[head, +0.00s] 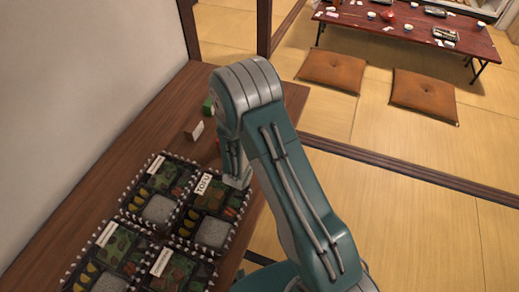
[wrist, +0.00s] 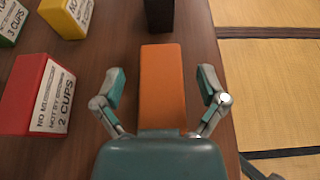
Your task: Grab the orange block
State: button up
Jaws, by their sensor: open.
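The orange block (wrist: 162,80) lies on the brown wooden counter, in the middle of the wrist view. My gripper (wrist: 162,88) is open, with one finger on each side of the block and a gap between each finger and the block. The block's near end is hidden behind the gripper's palm. In the head view my teal arm reaches over the counter, and it hides the orange block and the gripper's fingertips.
A red block (wrist: 42,98), a yellow block (wrist: 70,15) and a green block (wrist: 10,20) stand left of the orange one. A dark block (wrist: 160,14) is just beyond it. Bento boxes (head: 122,222) fill the counter's near part. The counter's right edge is close.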

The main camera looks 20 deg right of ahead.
jog(key=c, duration=1.2)
jog(key=shift+c, duration=0.2)
